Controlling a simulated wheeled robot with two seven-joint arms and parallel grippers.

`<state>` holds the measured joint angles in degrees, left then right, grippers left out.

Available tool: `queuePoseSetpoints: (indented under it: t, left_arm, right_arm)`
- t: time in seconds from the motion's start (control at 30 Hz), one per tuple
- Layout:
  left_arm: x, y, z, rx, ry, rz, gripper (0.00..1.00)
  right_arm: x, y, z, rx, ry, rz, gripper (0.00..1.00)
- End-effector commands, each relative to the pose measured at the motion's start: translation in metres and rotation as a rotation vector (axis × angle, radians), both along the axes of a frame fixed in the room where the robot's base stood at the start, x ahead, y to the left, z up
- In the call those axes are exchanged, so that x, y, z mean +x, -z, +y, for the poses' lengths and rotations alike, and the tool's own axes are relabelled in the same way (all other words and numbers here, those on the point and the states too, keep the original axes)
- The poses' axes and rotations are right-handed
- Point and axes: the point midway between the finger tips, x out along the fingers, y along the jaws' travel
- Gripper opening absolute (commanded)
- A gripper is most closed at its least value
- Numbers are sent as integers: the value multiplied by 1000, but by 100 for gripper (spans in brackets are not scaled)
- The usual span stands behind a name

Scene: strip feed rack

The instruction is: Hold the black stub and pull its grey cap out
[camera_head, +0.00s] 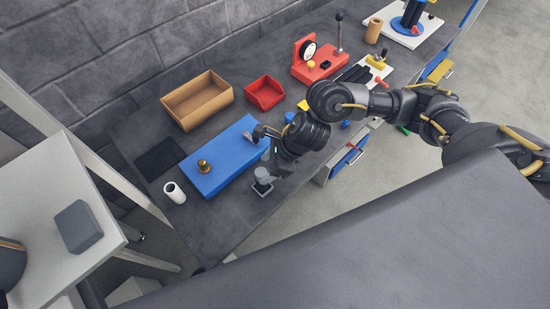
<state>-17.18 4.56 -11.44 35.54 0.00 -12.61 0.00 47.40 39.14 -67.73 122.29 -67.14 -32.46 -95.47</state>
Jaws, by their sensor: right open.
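A small grey capped piece (263,174) stands upright on a dark square base at the bench's front edge, and its upper part looks like the grey cap. The black stub is hard to make out there, being small and partly behind my gripper. My right gripper (264,152) reaches in from the right, over the right end of the blue mat. Its jaws are open, with one finger toward the mat and the other close to the grey piece. I cannot tell whether that finger touches it. My left gripper is not in view.
The blue mat (222,164) carries a brass knob (203,167). A white cylinder (174,192) stands left of it. Behind are a tan box (196,113), a red bin (264,104) and a red fixture (318,70). The dark bench front left of the grey piece is clear.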

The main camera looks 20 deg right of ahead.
Motion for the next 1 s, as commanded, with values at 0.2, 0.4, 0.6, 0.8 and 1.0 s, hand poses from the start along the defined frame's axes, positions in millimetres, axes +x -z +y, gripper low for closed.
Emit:
queuePoseSetpoints:
  t: [0.2,0.4,0.6,0.8,1.0]
  left_arm:
    - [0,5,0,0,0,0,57]
    - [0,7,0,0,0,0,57]
    - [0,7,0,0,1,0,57]
    - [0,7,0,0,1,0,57]
    - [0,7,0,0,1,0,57]
  right_arm:
    - [-8,-37,-20,-1,-1,-5,58]
    - [-12,-56,-30,0,1,-2,58]
    - [-14,-60,-32,-1,1,0,58]
    - [-14,-60,-32,-1,1,0,58]
    - [-19,-60,0,124,104,36,58]
